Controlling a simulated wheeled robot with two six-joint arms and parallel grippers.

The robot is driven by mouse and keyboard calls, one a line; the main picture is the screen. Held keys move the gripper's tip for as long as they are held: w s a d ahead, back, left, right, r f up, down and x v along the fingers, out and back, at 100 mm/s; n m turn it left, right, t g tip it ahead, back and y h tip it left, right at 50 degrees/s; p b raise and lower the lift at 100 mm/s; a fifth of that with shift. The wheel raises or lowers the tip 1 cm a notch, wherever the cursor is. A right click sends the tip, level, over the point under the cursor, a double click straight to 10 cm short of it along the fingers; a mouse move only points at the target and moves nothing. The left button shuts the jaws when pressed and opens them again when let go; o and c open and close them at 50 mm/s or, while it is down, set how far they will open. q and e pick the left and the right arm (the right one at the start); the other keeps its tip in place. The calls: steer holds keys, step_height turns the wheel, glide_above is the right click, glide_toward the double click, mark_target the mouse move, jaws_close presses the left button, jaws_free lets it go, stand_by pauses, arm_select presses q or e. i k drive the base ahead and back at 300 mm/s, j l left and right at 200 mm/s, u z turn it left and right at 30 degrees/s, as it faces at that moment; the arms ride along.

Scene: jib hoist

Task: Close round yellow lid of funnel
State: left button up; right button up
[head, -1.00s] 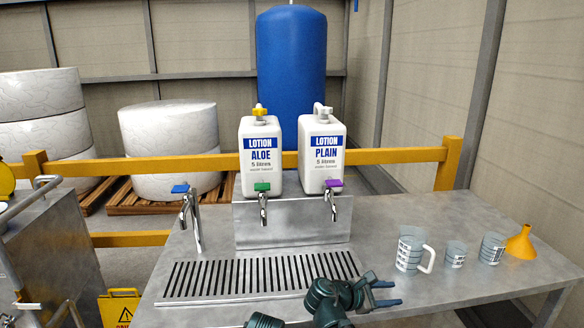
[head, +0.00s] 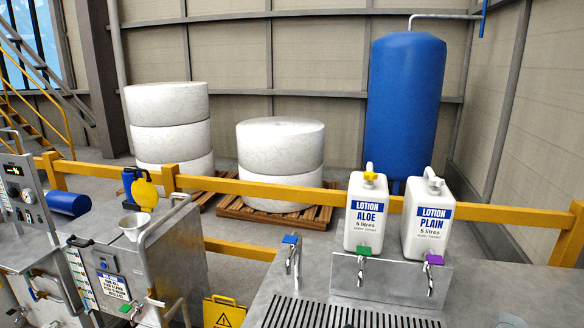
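The round yellow lid (head: 146,194) is in the head view at the left, standing tilted up on edge above the top of a steel machine (head: 185,245). A pale funnel (head: 135,223) sits in the machine's top just below the lid. The funnel's mouth is uncovered, so the lid is open. A blue part (head: 129,182) shows just left of the lid; how the two join is too small to tell. Neither of my grippers is in view.
A bent metal rail (head: 165,222) runs along the machine's right side, close to the funnel. A yellow warning sign (head: 224,312) stands on the floor between the machine and the steel table (head: 330,262). Lotion containers (head: 366,213) stand above taps on the table.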

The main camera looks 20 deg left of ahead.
mark_target(144, 192)
steer(key=u, duration=1.6)
steer(key=i+j, duration=0.45)
steer(key=i+j+u, duration=0.1)
steer(key=i+j, duration=0.3)
steer(key=i, duration=0.2)
steer(key=i+j, duration=0.4)
steer(key=i+u, duration=0.05)
steer(key=i, duration=0.05)
